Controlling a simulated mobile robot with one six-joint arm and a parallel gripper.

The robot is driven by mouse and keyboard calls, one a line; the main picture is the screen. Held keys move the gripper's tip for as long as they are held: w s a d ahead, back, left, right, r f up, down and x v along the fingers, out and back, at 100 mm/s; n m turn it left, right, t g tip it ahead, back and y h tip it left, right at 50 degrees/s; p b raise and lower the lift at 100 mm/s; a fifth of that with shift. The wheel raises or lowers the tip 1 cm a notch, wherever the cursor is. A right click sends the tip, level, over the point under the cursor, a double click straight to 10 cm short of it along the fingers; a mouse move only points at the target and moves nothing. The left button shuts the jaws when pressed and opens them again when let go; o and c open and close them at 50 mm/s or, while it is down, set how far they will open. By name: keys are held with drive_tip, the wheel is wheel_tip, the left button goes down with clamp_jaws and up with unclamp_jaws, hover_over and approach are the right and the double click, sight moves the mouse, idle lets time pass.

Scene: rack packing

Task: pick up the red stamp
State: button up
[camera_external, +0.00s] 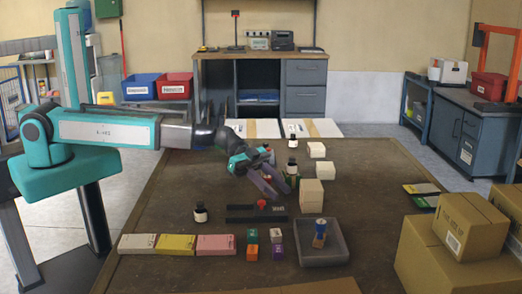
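A small red knob-like piece (262,203), likely the red stamp, sits at the middle of a low black rack (240,213) on the brown table. Its lower part is hidden or too small to make out. My gripper (281,194) reaches in from the left, its two fingers slanting down to the right. The fingers look apart with nothing between them. The fingertips are above and a little right of the red piece in the picture, apart from it.
A grey tray (339,253) holds a blue-topped wooden piece (320,233). Small coloured boxes (265,236) and flat boxes (176,244) line the front. Dark bottles (200,213) and pale blocks (311,193) stand around. Cartons (455,260) fill the right.

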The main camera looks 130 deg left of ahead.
clamp_jaws()
drive_tip(key=shift+r, duration=0.2)
idle(0.3)
wheel_tip(320, 180, up, 10)
drive_tip(key=b, duration=0.1)
drive_tip(key=shift+f, duration=0.15)
idle(0.5)
idle(0.6)
